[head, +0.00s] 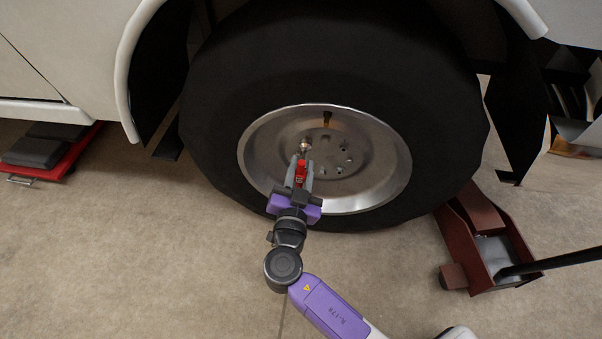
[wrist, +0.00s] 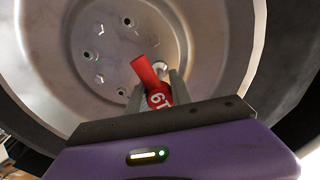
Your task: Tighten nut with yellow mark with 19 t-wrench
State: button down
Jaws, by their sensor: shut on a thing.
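My gripper (head: 301,172) is shut on a red t-wrench (head: 301,166) in front of the wheel's lower left hub area. The silver wheel rim (head: 262,150) carries several nuts and holes. A small orange-brown patch (head: 327,118) shows at the hub's top; I cannot make out a clear yellow mark on any nut.
The black tire (head: 225,90) stands under the white body panel (head: 50,60). A dark red floor jack (head: 480,235) with a black handle stands at the right. A red tray-like item (head: 55,165) lies at the left.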

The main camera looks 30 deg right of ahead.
jog(key=shift+w+d+m+b, duration=0.2)
jog(key=shift+d+m+b, duration=0.1)
jog(key=shift+m+b, duration=0.25)
jog(key=shift+r+m, duration=0.2)
jog(key=shift+m, duration=0.75)
jog(key=m, duration=0.6)
jog(key=shift+w+r+m, duration=0.1)
jog(key=shift+m, duration=0.3)
jog(key=shift+n, duration=0.3)
jog(key=shift+v, duration=1.25)
